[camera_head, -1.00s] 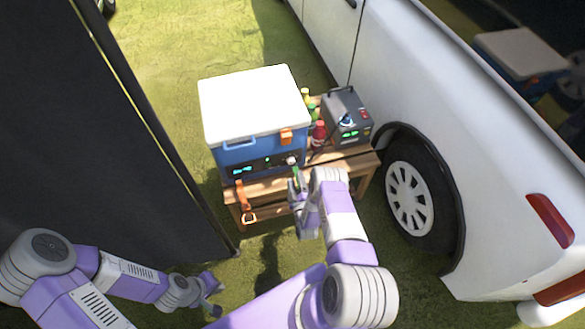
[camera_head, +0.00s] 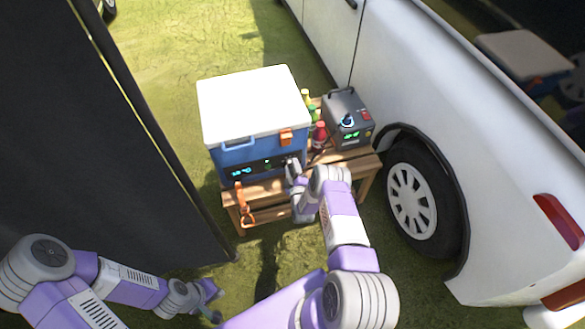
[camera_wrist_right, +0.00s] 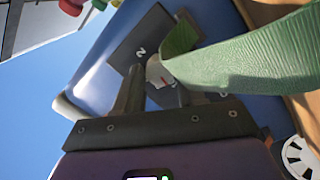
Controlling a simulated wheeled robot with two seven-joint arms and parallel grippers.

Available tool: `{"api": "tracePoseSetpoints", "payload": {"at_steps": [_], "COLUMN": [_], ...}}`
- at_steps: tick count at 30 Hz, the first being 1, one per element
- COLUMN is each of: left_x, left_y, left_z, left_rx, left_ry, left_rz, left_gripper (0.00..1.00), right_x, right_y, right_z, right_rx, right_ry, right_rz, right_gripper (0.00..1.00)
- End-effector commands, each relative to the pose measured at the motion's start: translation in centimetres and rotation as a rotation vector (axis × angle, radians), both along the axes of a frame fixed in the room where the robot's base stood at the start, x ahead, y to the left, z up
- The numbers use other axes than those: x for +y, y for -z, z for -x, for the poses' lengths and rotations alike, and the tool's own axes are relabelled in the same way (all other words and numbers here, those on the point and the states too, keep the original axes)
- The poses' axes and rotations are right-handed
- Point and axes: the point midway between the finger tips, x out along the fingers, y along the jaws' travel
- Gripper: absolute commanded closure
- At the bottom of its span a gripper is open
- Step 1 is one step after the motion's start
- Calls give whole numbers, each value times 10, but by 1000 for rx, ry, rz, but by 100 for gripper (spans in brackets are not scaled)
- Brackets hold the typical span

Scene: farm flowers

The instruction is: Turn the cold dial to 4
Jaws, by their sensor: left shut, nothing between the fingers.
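The blue cooler (camera_head: 234,155) with a white lid (camera_head: 250,102) stands on a wooden bench. Its dark front panel (camera_head: 258,168) has a lit display. My right gripper (camera_head: 291,168) is at the panel's right end and hides the dial there. In the right wrist view, the dial (camera_wrist_right: 155,73), pale with a red mark, shows at the gripper's fingertips (camera_wrist_right: 150,80). A rotated number, seemingly 2, is on the dark plate beside it. Whether the fingers clasp the dial is unclear. A green textured piece (camera_wrist_right: 245,65) covers part of that view. My left gripper (camera_head: 208,297) is shut and empty, low at the left.
A grey device (camera_head: 348,122) with a dial and green display stands right of the cooler, with bottles (camera_head: 319,133) between them. An orange-handled strap (camera_head: 244,208) hangs at the bench's front left. A white vehicle (camera_head: 480,170) closes the right side; a dark panel (camera_head: 90,130) the left.

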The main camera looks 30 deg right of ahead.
Motion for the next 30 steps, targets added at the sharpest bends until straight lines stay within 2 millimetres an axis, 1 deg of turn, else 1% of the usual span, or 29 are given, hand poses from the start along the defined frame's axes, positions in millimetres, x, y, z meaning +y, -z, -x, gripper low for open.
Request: {"api": "tracePoseSetpoints", "payload": {"at_steps": [1, 6, 13, 17, 23, 30], "left_x": [0, 0, 0, 0, 0, 0], "left_y": [0, 0, 0, 0, 0, 0], "left_z": [0, 0, 0, 0, 0, 0], "left_rx": [0, 0, 0, 0, 0, 0], "left_ry": [0, 0, 0, 0, 0, 0], "left_rz": [0, 0, 0, 0, 0, 0], "left_gripper": [100, 100, 100, 100, 100, 100], "right_x": [0, 0, 0, 0, 0, 0], "right_y": [0, 0, 0, 0, 0, 0], "right_z": [0, 0, 0, 1, 1, 1], "right_rx": [0, 0, -3, -13, -42, -94], "right_ry": [0, 0, 1, 0, 0, 1], "right_rz": [0, 0, -16, -57, -179, -393], "right_gripper": [69, 95, 96, 96, 96, 96]}}
